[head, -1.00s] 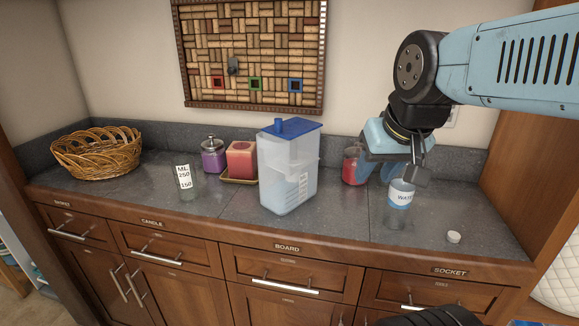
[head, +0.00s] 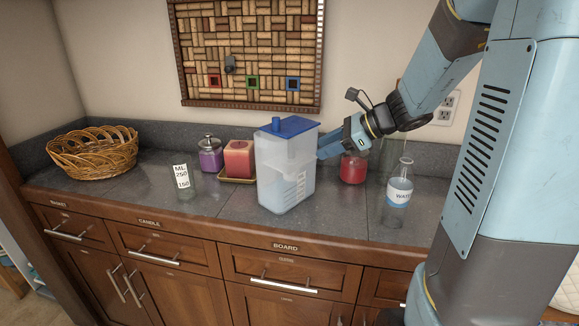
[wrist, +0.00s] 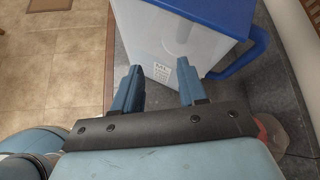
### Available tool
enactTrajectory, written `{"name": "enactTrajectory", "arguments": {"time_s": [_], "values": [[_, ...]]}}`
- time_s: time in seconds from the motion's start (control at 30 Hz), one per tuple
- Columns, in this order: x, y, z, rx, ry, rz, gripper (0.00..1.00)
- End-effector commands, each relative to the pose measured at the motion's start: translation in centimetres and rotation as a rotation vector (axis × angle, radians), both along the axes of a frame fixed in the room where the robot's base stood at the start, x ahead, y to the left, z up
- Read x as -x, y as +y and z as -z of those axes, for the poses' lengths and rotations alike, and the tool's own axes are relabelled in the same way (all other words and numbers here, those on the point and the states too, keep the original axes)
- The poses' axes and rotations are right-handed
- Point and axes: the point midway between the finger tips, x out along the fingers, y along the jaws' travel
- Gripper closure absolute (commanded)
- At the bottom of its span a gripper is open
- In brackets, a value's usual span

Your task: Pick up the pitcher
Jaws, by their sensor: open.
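The pitcher (head: 285,172) is a tall translucent container with a blue lid (head: 291,127), upright on the grey counter. It also shows in the wrist view (wrist: 170,42), with a blue handle (wrist: 247,52) on its right side. My gripper (head: 322,147) is at the pitcher's right side in the head view. In the wrist view its two blue fingers (wrist: 158,80) are apart, pointing toward the pitcher, with nothing between them. I cannot tell whether a fingertip touches the pitcher. Part of the fingers is hard to make out in the head view.
A red jar (head: 353,168) stands just right of the pitcher, below my gripper. A flask labelled water (head: 399,190) stands further right. A red candle (head: 239,158), a purple jar (head: 210,155), a measuring glass (head: 183,180) and a wicker basket (head: 94,152) are to the left. The wall is behind.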

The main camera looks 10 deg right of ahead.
Motion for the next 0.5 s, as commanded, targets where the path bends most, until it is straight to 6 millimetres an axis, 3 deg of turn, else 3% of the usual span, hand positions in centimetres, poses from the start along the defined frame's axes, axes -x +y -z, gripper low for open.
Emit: {"name": "enactTrajectory", "arguments": {"time_s": [0.2, 0.3, 0.5], "values": [[-5.6, -3.6, 2.2, -0.274, 0.154, 0.278, 0.58], [-7.5, -5.2, 3.1, -0.373, 0.205, 0.377, 0.58], [-10.2, -6.2, 4.6, -0.490, 0.280, 0.508, 0.58]]}}
